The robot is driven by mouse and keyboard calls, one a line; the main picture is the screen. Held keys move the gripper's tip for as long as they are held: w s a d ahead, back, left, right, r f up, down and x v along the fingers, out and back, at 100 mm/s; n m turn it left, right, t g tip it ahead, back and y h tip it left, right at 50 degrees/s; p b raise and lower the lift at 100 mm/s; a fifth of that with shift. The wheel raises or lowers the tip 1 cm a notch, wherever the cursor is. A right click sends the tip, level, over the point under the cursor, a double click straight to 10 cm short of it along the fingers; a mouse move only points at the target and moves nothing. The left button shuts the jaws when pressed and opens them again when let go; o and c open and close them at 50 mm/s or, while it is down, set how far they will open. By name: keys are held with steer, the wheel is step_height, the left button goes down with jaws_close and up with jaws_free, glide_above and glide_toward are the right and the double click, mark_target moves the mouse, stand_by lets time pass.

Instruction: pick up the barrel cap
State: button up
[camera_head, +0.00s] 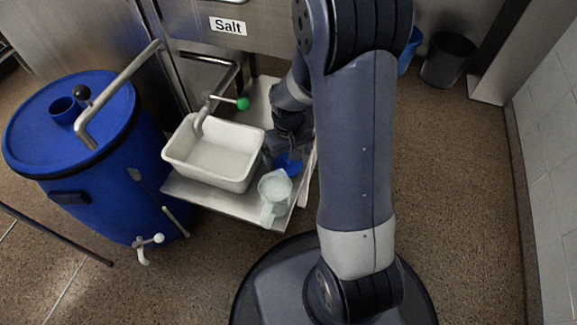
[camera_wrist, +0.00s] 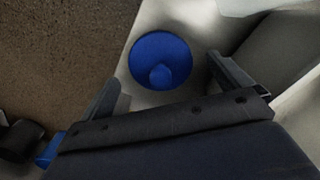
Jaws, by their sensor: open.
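The barrel cap (camera_wrist: 160,52) is a round blue disc with a small raised knob. It lies on the metal shelf (camera_wrist: 200,25), between and beyond my fingers in the wrist view. In the head view the cap (camera_head: 290,164) shows only partly, under my gripper (camera_head: 287,143). My gripper (camera_wrist: 163,70) is open and empty, its two dark fingers apart on either side of the cap in the picture. I cannot tell the exact height above it. The blue barrel (camera_head: 85,140) stands at the left, with a round blue opening or fitting (camera_head: 64,108) on its top.
A white tub (camera_head: 213,153) stands on the shelf just left of my gripper. A clear jug (camera_head: 273,193) with pale contents stands close in front of the cap. Dark (camera_head: 448,60) and blue (camera_head: 410,50) bins stand behind on the floor.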

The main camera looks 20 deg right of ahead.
step_height(320, 180, down, 2)
steer(key=shift+r, duration=0.1)
steer(key=c, duration=1.1)
